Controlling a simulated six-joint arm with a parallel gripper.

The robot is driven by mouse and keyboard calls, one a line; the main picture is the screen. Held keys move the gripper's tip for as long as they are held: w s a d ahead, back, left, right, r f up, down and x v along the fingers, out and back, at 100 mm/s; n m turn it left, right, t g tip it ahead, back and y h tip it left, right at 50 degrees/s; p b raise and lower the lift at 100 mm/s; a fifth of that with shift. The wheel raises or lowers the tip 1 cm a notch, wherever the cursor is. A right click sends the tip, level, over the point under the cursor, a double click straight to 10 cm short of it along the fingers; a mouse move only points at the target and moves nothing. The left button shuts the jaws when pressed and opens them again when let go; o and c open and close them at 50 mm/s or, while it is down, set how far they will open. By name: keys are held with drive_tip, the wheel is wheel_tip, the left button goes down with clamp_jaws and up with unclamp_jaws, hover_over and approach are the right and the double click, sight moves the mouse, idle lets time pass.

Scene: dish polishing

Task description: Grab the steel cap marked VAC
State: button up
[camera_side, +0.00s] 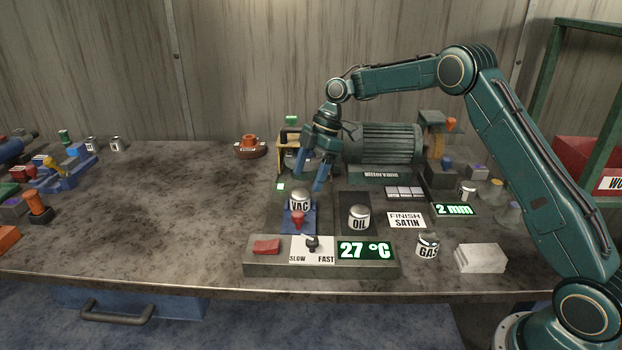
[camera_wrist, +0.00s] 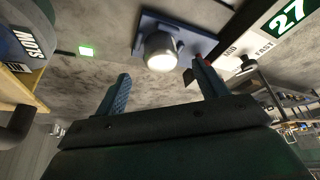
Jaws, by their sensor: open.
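The steel cap marked VAC (camera_side: 300,201) stands upright on a blue base (camera_side: 288,219) near the middle of the bench. A red knob stands in front of it on the same base. My gripper (camera_side: 318,182) is open and empty, above and slightly right of the cap in the side view, pointing down. In the wrist view, the shiny steel cap (camera_wrist: 161,52) sits on the blue base (camera_wrist: 207,42) beyond the two blue fingers (camera_wrist: 160,88), roughly centred between them. Its marking does not show there. The fingers appear apart from the cap.
The OIL cap (camera_side: 359,218) stands close to the right, and the GAS cap (camera_side: 427,246) farther right. A control panel (camera_side: 320,268) with a 27 °C display lies in front. A green motor (camera_side: 382,143) stands behind. The bench on the left (camera_side: 150,215) is mostly clear.

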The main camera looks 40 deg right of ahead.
sight(302, 191)
drive_tip(key=shift+x, duration=2.6)
drive_tip(key=c, duration=1.3)
drive_tip(key=shift+r, duration=0.2)
wheel_tip(302, 191, up, 10)
drive_tip(key=shift+f, duration=0.15)
